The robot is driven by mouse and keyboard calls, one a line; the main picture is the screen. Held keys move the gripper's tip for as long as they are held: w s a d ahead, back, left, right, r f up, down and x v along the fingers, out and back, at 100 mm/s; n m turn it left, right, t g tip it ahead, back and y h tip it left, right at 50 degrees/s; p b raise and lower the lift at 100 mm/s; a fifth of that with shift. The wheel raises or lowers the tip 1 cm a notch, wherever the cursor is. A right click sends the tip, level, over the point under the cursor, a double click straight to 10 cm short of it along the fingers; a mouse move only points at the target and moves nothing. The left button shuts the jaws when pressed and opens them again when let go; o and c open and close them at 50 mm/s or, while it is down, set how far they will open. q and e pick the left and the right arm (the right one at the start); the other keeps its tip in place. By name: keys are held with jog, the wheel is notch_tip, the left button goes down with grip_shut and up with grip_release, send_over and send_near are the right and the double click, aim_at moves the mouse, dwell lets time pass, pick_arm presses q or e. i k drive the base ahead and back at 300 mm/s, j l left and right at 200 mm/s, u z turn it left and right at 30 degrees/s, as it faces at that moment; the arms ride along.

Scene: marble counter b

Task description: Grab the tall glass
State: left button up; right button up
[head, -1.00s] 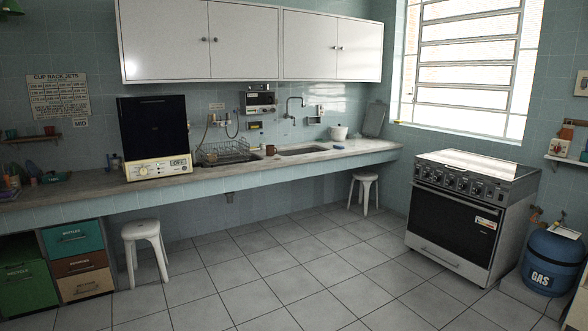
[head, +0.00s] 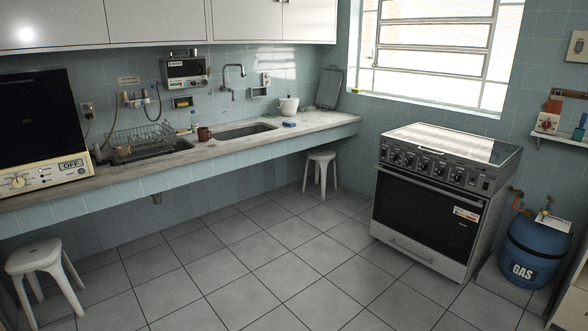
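I cannot make out a tall glass in the head view. The marble counter (head: 222,146) runs along the left and back wall. On it, near the sink (head: 246,131), stand a brown mug (head: 204,134), a small bottle (head: 194,121) and a white pot (head: 288,106). A wire dish rack (head: 140,138) stands left of the mug; whether it holds a glass is too small to tell. Neither of my grippers is in view.
A white stool (head: 40,262) stands at the lower left, another (head: 319,160) under the counter's far end. A stove (head: 440,195) and a blue gas cylinder (head: 536,250) stand at the right. The tiled floor (head: 245,250) between is clear. White cabinets (head: 160,18) hang above the counter.

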aim_at(304, 111)
jog(key=i, duration=2.65)
